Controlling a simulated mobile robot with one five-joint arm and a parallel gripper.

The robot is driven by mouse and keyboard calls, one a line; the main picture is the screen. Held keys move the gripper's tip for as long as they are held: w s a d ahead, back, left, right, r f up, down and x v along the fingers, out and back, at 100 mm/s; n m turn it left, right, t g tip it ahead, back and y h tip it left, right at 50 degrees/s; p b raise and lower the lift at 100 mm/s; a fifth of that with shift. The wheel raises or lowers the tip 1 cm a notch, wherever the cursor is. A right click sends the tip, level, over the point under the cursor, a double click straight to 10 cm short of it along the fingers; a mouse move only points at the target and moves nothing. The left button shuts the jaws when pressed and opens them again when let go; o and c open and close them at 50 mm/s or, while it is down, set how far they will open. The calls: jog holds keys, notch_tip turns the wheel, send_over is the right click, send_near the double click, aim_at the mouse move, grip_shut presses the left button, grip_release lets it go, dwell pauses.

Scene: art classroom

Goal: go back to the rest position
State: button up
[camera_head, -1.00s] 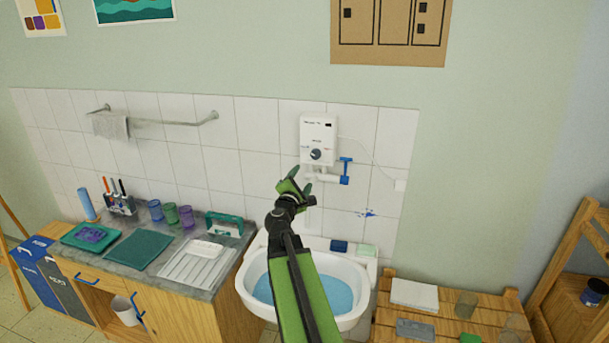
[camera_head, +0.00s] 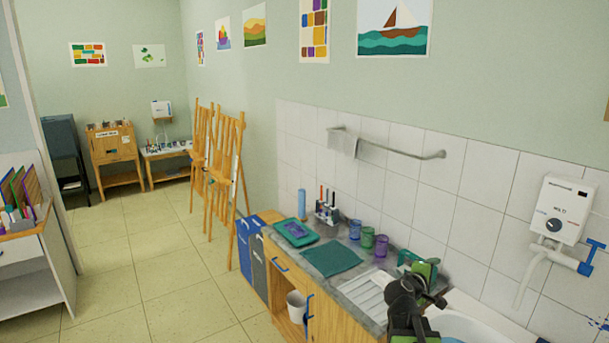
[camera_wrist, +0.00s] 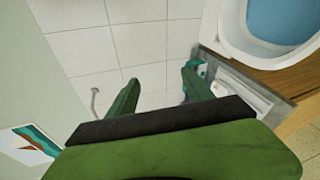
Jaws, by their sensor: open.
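My gripper (camera_head: 428,268) is at the lower right of the head view, in front of the sink counter, with its green fingers partly overlapping the teal holder on the counter. In the wrist view my gripper (camera_wrist: 160,92) shows two green fingers spread apart with nothing between them. White wall tiles (camera_wrist: 100,55) lie beyond the fingertips. The sink basin (camera_wrist: 285,20) shows at the top right of the wrist view, and its near part (camera_head: 470,325) is at the bottom right of the head view.
The counter (camera_head: 350,290) holds a teal mat (camera_head: 332,259), a tray (camera_head: 294,231), cups and a brush holder. A water heater (camera_head: 555,210) and a towel rail (camera_head: 390,150) are on the wall. Easels (camera_head: 225,170) stand further back. The tiled floor (camera_head: 150,270) at left is clear.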

jog(key=s+a+f+m+g+y+b, duration=0.1)
jog(key=s+a+f+m+g+y, duration=0.25)
jog(key=a+f, duration=0.7)
jog(key=s+a+f+m+g+y, duration=0.3)
jog(key=s+a+f, duration=0.1)
jog(key=s+a, duration=0.2)
jog(key=s+a+f+m+g+y, duration=0.3)
jog(key=s+a+f+y, duration=0.1)
jog(key=s+a, duration=0.3)
jog(key=shift+s+a+f+m, duration=0.25)
jog(key=shift+a+f+m, duration=0.1)
jog(key=shift+a, duration=0.5)
